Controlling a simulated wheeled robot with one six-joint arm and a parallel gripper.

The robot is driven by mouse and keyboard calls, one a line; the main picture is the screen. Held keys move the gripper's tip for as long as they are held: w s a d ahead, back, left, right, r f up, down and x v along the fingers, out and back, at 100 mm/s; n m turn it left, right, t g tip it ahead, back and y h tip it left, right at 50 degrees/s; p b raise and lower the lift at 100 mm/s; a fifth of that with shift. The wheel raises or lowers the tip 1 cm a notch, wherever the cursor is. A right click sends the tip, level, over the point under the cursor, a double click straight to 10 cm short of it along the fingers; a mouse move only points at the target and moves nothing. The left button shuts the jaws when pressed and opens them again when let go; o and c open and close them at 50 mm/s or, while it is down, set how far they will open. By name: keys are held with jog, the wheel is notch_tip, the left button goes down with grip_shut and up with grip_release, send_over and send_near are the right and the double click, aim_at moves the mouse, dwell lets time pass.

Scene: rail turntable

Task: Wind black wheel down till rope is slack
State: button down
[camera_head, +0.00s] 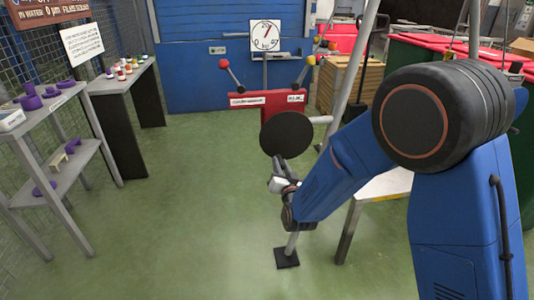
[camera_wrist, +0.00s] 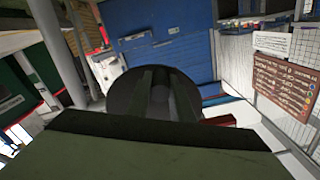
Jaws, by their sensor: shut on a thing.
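The black wheel (camera_head: 287,134) is a flat dark disc in the middle of the head view, in front of a red panel with white labels. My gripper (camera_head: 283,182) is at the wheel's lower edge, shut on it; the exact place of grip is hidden. In the wrist view the wheel (camera_wrist: 125,98) fills the centre, with my gripper's dark fingers (camera_wrist: 162,95) in front of it. A white dial (camera_head: 265,34) with a red needle and a kg mark stands behind the wheel. I cannot make out the rope.
Levers with red (camera_head: 223,64) and yellow (camera_head: 310,60) knobs rise beside the red panel (camera_head: 246,114). A pole on a black foot (camera_head: 287,258) stands below the wheel. Shelves (camera_head: 75,160) with purple items are at left, a light table (camera_head: 385,185) at right. Green floor between is clear.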

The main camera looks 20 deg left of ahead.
jog(key=shift+w+d+f+n, duration=0.2)
jog(key=shift+d+n, duration=0.15)
jog(key=shift+n, duration=0.15)
jog(key=shift+w+d+f+n, duration=0.15)
jog(key=shift+d+n, duration=0.15)
jog(key=shift+n, duration=0.2)
jog(key=shift+r, duration=0.1)
jog(key=shift+w+d+n, duration=0.5)
jog(key=shift+d+n, duration=0.3)
jog(key=shift+n, duration=0.4)
jog(key=shift+w+d+n, duration=0.5)
jog(key=shift+d+n, duration=0.25)
jog(key=shift+n, duration=0.45)
jog(key=shift+w+d+r+n, duration=0.15)
jog(key=shift+w+d+n, duration=0.1)
jog(key=shift+d+n, duration=0.25)
jog(key=shift+w+d+r+n, duration=0.15)
jog(key=shift+w+d+n, duration=0.1)
jog(key=shift+n, duration=0.45)
